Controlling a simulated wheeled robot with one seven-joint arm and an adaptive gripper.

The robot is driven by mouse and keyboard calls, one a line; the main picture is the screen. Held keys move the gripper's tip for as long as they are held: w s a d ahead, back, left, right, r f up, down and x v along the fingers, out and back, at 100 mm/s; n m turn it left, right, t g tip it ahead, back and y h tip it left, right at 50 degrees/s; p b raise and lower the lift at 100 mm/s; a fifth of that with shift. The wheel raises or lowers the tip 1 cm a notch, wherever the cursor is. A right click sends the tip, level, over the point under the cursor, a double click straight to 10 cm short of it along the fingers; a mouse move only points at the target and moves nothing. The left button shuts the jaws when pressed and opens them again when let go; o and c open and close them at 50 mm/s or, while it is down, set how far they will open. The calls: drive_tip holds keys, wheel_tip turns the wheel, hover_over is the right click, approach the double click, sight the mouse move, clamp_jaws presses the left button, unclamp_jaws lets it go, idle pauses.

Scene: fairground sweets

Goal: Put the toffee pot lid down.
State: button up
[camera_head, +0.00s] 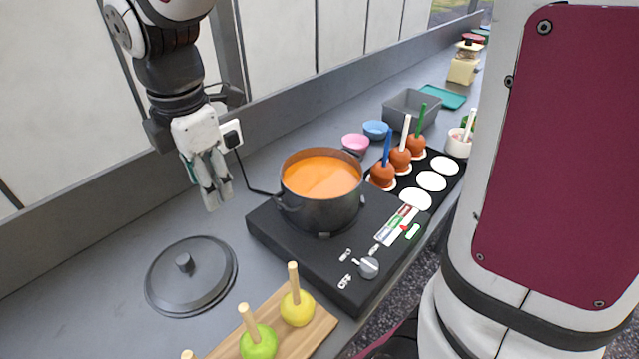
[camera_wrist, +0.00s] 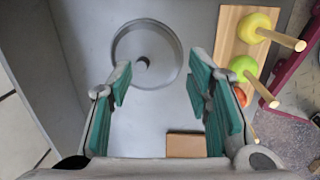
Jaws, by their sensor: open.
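The dark round toffee pot lid (camera_head: 207,275) lies flat on the grey counter, knob up, left of the hob. The lid also shows in the wrist view (camera_wrist: 124,43), ahead of my fingers and apart from them. The toffee pot (camera_head: 318,208), full of orange toffee, stands uncovered on the black hob (camera_head: 345,285). My gripper (camera_head: 214,198) is above the counter, behind the lid and left of the pot. In the wrist view my gripper (camera_wrist: 158,82) is open, with nothing between its green-padded fingers.
A wooden board (camera_head: 318,330) with apples on sticks lies in front of the lid. Toffee apples (camera_head: 382,173) stand on a black tray right of the pot, near pink (camera_head: 356,143) and blue (camera_head: 376,129) bowls. A brown block (camera_wrist: 186,145) shows in the wrist view. The counter left of the lid is clear.

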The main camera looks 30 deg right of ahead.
drive_tip(key=s+d+r+m+t, duration=0.1)
drive_tip(key=s+d+r+m, duration=0.1)
drive_tip(key=s+d+m, duration=0.4)
drive_tip(key=s+d+r+m+t, duration=0.2)
drive_tip(key=s+d+m, duration=0.3)
drive_tip(key=s+m, duration=0.6)
drive_tip(key=m, duration=0.4)
drive_tip(key=shift+s+d+r, duration=0.25)
drive_tip(key=shift+d, duration=0.15)
